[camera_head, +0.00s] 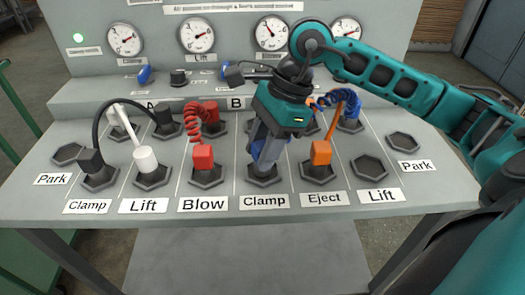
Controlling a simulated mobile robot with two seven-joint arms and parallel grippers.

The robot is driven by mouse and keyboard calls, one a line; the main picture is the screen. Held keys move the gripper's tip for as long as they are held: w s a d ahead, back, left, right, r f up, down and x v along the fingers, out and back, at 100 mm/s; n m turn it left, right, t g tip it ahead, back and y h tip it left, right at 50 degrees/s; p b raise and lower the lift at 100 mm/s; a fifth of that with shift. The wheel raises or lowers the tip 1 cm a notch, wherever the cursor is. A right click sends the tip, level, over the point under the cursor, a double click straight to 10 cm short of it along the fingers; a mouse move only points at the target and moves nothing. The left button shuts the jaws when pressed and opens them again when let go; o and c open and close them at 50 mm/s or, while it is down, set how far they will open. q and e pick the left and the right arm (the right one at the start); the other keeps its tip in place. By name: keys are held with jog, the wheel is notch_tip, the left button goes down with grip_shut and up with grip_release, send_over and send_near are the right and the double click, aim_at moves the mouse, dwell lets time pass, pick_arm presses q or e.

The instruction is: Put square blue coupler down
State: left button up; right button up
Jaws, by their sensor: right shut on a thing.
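My right gripper (264,160) reaches down over the hexagonal socket (263,180) behind the right-hand Clamp label (264,201). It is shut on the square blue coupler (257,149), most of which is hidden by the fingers. The coupler is at or just above the socket; I cannot tell whether it is seated. A coiled blue hose (350,102) shows at the back right, partly hidden by my arm. My left gripper is not in view.
Neighbouring sockets hold a red coupler (203,156) at Blow and an orange coupler (321,152) at Eject, both close by. Black (91,162) and white (146,158) couplers stand further left. The right-hand Lift socket (369,167) and both Park sockets are empty. Gauges stand behind.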

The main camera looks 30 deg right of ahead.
jog(key=shift+f, duration=0.2)
jog(key=shift+f, duration=0.25)
jog(key=o, duration=1.1)
jog(key=shift+r, duration=0.1)
jog(key=shift+r, duration=0.2)
jog(key=p+v, duration=0.2)
jog(key=v, duration=1)
jog(key=shift+a, duration=0.1)
